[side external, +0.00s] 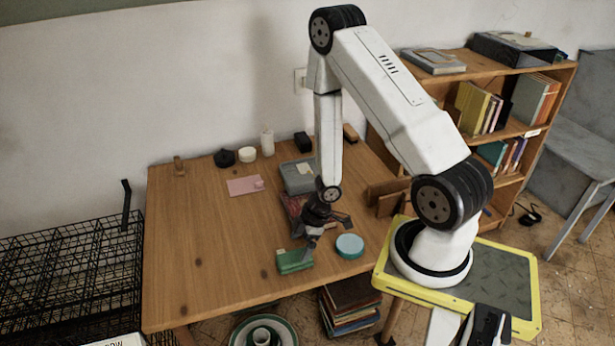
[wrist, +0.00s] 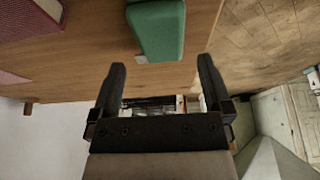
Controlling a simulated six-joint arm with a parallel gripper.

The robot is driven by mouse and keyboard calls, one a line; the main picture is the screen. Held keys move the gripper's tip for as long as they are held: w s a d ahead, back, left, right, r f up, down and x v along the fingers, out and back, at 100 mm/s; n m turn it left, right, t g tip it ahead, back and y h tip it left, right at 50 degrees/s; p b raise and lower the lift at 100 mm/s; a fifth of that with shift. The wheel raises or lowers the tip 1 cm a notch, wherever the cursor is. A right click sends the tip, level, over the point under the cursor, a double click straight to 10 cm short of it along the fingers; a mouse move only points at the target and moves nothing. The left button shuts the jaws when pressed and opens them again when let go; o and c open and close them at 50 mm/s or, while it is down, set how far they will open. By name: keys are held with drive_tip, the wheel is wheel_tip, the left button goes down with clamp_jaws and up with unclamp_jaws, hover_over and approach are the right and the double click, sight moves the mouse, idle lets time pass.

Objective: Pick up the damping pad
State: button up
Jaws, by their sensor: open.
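No object is plainly marked as the damping pad, and I cannot tell for sure which one it is. A green block (side external: 294,261) with a small pale patch lies near the table's front edge. It also shows at the top middle of the wrist view (wrist: 160,32), ahead of and between the fingertips. A flat round teal disc (side external: 350,246) lies to its right. A thin pink sheet (side external: 243,186) lies further back on the left. My gripper (side external: 327,232) is open and empty, tilted, above the table just behind the green block; its fingers show apart in the wrist view (wrist: 161,65).
A grey box (side external: 298,177) and a dark red item (side external: 293,207) stand close behind my gripper. Small jars and a white cylinder (side external: 267,143) line the back of the wooden table (side external: 205,250). The table's left part is clear. A bookshelf (side external: 520,130) stands at right.

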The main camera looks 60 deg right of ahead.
sight(295, 256)
drive_tip(key=shift+f, duration=0.15)
drive_tip(key=shift+x, duration=2.5)
drive_tip(key=shift+s+f, duration=0.1)
drive_tip(key=shift+f, duration=0.2)
drive_tip(key=c, duration=1.1)
drive_tip(key=shift+r, duration=0.2)
wheel_tip(295, 256, up, 28)
drive_tip(key=shift+r, duration=0.1)
idle(0.6)
